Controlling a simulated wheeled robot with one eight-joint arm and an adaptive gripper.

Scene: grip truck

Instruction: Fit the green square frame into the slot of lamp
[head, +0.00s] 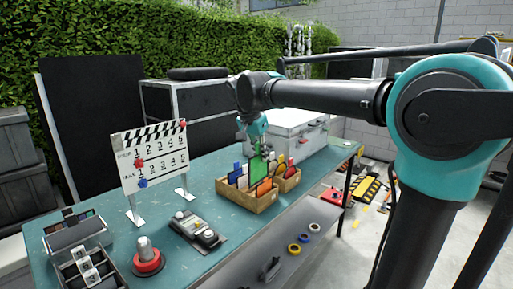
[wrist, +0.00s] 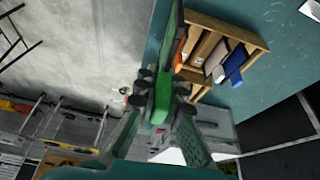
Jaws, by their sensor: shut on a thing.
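My gripper (head: 257,138) is shut on the green square frame (head: 259,168). The frame hangs below the fingers, over the wooden box (head: 247,204) of coloured frames. In the wrist view the fingers (wrist: 160,98) pinch the green frame (wrist: 171,55), seen nearly edge-on beside the wooden box (wrist: 254,37). From these views I cannot tell whether its lower edge is clear of the box. I cannot identify the lamp or its slot with certainty; a grey rounded device (head: 78,235) stands at the table's left end.
Tape rolls (head: 294,248) lie on a lower shelf. Clear tabletop lies between the control box and wooden box.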

